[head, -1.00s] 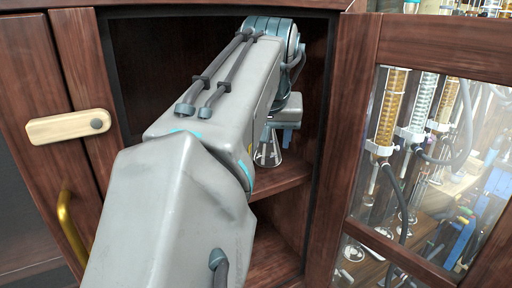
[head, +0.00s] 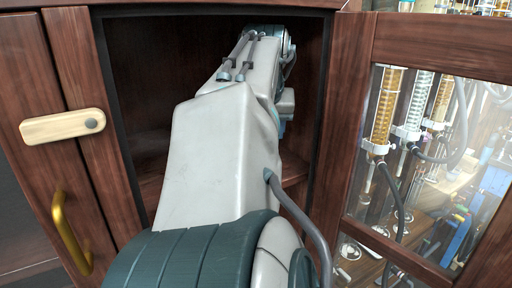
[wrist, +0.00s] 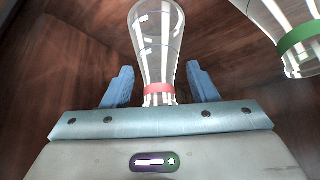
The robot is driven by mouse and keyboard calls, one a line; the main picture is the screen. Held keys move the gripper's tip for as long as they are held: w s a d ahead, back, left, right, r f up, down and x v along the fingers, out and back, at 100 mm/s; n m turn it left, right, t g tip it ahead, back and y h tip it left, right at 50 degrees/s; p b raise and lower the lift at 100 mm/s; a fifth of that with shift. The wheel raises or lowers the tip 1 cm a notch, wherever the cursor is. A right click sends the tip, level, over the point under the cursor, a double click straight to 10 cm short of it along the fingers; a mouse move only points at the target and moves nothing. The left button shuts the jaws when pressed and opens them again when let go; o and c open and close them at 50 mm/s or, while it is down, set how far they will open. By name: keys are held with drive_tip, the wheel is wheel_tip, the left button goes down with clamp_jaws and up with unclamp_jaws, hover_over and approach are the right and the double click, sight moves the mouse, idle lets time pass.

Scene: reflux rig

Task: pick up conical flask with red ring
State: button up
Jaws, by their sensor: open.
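The conical flask with a red ring (wrist: 157,50) is clear glass and shows in the wrist view, its ringed end towards my gripper. My gripper (wrist: 160,84) is open, with one blue finger on each side of the flask's ringed neck. Gaps show between the fingers and the glass, so the flask does not look clamped. In the head view my arm reaches into the cabinet and hides the flask and most of the gripper.
A second glass vessel with a green ring (wrist: 297,38) is close by at the upper right of the wrist view. The wooden cabinet's left door (head: 62,130) and glazed right door (head: 365,235) flank the opening. A shelf edge (head: 294,170) shows inside.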

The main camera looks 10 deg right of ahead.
drive_tip(key=c, duration=1.1)
drive_tip(key=shift+r+p, duration=0.5)
drive_tip(key=shift+r, duration=0.15)
clamp_jaws()
drive_tip(key=s+a+b, duration=0.2)
drive_tip(key=s+b, duration=0.4)
drive_tip(key=s, duration=0.1)
drive_tip(key=s+a+b, duration=0.2)
drive_tip(key=s+b, duration=0.5)
drive_tip(key=s, duration=0.1)
drive_tip(key=shift+s+a+f, duration=0.2)
drive_tip(key=shift+s+a, duration=0.1)
drive_tip(key=s+b, duration=0.1)
drive_tip(key=b, duration=0.3)
drive_tip(key=shift+s+a+r, duration=0.15)
drive_tip(key=shift+s+r, duration=0.05)
drive_tip(key=shift+s, duration=0.15)
